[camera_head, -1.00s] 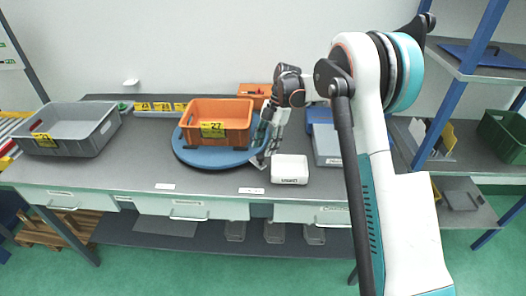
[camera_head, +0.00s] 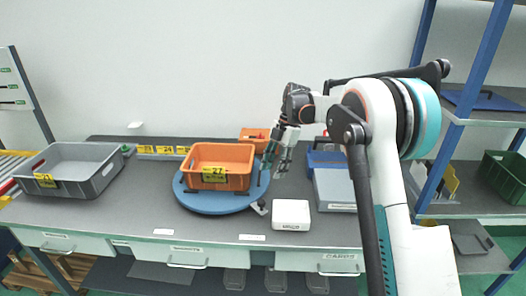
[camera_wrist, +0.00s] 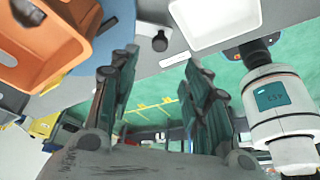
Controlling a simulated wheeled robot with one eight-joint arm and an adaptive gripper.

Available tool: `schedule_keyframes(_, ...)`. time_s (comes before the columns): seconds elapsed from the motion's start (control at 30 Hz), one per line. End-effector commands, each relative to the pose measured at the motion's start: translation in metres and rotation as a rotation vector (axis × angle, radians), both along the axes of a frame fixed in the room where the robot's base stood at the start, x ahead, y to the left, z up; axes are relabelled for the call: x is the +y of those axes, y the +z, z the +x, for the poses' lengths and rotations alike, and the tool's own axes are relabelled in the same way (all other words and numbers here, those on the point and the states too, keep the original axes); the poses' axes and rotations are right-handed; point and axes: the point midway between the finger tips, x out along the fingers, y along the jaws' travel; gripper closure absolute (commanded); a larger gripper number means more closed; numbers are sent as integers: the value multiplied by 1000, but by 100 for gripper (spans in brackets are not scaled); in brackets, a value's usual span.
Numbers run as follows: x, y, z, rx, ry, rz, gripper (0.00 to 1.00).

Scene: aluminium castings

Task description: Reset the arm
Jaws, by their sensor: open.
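My gripper (camera_head: 270,162) hangs over the workbench at the right edge of the blue round turntable, beside the orange crate. In the wrist view my gripper (camera_wrist: 158,75) has its two fingers apart with nothing between them. The orange crate (camera_head: 222,155) labelled 27 stands on the blue turntable (camera_head: 205,205). It also shows at the upper left of the wrist view (camera_wrist: 40,45). A white box (camera_head: 291,214) lies on the bench, right of the turntable and below my gripper in the picture.
A grey crate (camera_head: 75,178) stands at the bench's left end. A grey box (camera_head: 335,188) and a blue toolbox (camera_head: 325,158) lie right of my gripper. A smaller orange bin (camera_head: 252,138) stands behind. Blue shelving (camera_head: 460,110) with a green crate (camera_head: 507,172) is at the right.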

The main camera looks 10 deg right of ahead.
Motion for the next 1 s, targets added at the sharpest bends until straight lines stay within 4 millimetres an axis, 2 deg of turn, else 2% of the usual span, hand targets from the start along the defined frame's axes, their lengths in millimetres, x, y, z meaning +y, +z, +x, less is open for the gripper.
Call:
schedule_keyframes(0.17,-1,28,-19,-8,-139,-46,56)
schedule_keyframes(0.27,-3,50,-37,-19,-273,-84,56)
schedule_keyframes(0.4,-5,77,-66,-37,-467,-126,56)
schedule_keyframes(0.6,-10,107,-113,-65,-741,-161,56)
schedule_keyframes(0.8,-16,126,-163,-97,-1016,-163,56)
schedule_keyframes(1.0,-22,134,-215,-126,-1285,-131,56)
